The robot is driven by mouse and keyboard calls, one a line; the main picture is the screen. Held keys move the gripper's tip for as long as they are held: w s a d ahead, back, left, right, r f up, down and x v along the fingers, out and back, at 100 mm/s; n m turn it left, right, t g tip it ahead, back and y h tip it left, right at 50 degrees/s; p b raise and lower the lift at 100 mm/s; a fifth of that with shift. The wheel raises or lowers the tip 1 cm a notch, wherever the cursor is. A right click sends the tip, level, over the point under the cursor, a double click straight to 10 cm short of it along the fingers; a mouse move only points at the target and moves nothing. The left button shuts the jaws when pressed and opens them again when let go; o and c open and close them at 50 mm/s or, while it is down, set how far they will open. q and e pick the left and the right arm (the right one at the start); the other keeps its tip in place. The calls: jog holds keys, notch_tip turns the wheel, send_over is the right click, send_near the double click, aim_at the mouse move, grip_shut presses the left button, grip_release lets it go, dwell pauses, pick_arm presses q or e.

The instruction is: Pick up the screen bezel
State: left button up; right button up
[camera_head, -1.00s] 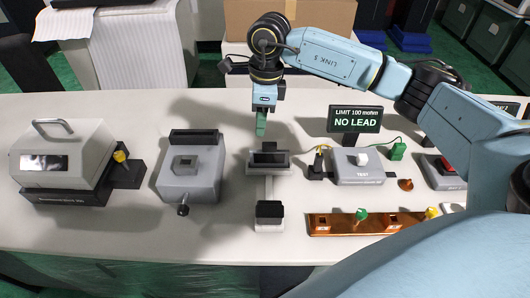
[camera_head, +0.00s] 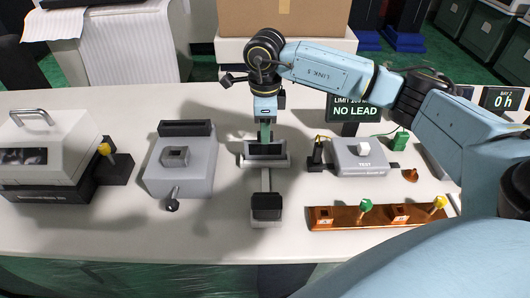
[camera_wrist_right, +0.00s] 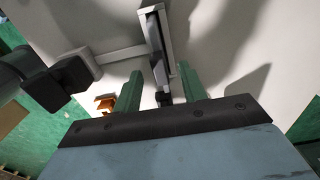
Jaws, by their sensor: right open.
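What looks like the screen bezel (camera_head: 265,151) is a dark rectangular piece with a pale grey frame, standing at the middle of the white table. It also shows edge-on in the right wrist view (camera_wrist_right: 155,50). My right gripper (camera_head: 265,137) points down just above and behind its upper edge, with green fingers. In the right wrist view my right gripper (camera_wrist_right: 160,85) is open, with one finger on each side of the bezel's line. I see no grip on it, and contact cannot be told. My left gripper is not in view.
A grey bar joins the bezel's stand to a black block (camera_head: 267,206) in front. A grey device (camera_head: 181,165) stands left, a tester (camera_head: 359,157) right. A copper rail (camera_head: 377,216) with green and yellow plugs lies front right. A NO LEAD sign (camera_head: 355,108) stands behind.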

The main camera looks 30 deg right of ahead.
aim_at(265, 148)
notch_tip(265, 148, down, 4)
jog(key=shift+f+b, duration=0.1)
jog(key=shift+b, duration=1.1)
jog(key=shift+d+f, duration=0.2)
jog(key=shift+d, duration=0.05)
jog(key=shift+c, duration=0.5)
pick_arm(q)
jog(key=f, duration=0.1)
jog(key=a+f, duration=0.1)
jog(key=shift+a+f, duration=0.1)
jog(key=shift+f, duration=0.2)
pick_arm(e)
grip_shut()
